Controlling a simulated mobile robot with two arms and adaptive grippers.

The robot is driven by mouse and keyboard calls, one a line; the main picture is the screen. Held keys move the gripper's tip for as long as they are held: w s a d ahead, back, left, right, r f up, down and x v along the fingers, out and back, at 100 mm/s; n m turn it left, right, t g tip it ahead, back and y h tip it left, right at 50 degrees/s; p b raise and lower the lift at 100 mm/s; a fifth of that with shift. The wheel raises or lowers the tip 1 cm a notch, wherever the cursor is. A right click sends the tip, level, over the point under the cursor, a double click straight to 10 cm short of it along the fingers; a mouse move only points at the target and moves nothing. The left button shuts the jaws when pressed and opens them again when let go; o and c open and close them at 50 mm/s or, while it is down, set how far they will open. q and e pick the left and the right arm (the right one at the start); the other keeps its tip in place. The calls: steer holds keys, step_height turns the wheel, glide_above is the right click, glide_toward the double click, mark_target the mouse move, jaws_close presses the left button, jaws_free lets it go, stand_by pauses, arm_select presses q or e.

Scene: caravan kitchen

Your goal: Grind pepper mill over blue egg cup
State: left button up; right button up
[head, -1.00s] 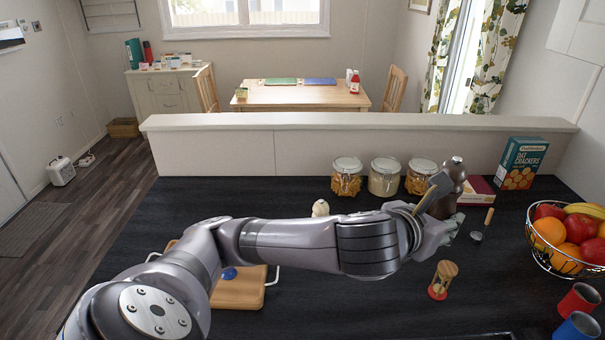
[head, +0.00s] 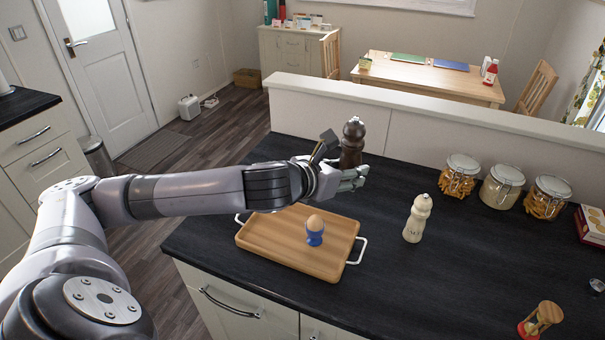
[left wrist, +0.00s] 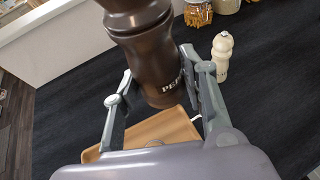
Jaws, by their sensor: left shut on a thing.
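The dark brown pepper mill (head: 352,140) is upright in my left gripper (head: 352,178), above the counter near the back of the wooden tray. In the left wrist view the mill (left wrist: 145,50) sits between both fingers of the left gripper (left wrist: 163,92), with lettering near its base. The blue egg cup (head: 314,238) stands on the tray with a brown egg (head: 314,222) in it. The mill is behind and to the right of the egg cup in the head view. The egg cup is not visible in the left wrist view. My right gripper is not in view.
The wooden tray (head: 265,245) has white handles. A cream mill (head: 417,218) stands right of it. Glass jars (head: 505,186) line the back, and a sand timer (head: 540,318) is at the front right. A low ledge (head: 420,125) borders the counter's back.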

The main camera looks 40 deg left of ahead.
arm_select(q)
steer(key=s+a+f+m+h+b, duration=0.1)
steer(key=a+f, duration=0.1)
steer(key=f, duration=0.1)
steer(key=s+a+f+m+h+b, duration=0.1)
steer(key=a+f+b, duration=0.1)
steer(key=f, duration=0.1)
steer(key=s+a+f+m+g+h+b, duration=0.1)
steer(key=f+b, duration=0.1)
steer(key=shift+s+a+f+h, duration=0.3)
steer(key=shift+a+f, duration=0.1)
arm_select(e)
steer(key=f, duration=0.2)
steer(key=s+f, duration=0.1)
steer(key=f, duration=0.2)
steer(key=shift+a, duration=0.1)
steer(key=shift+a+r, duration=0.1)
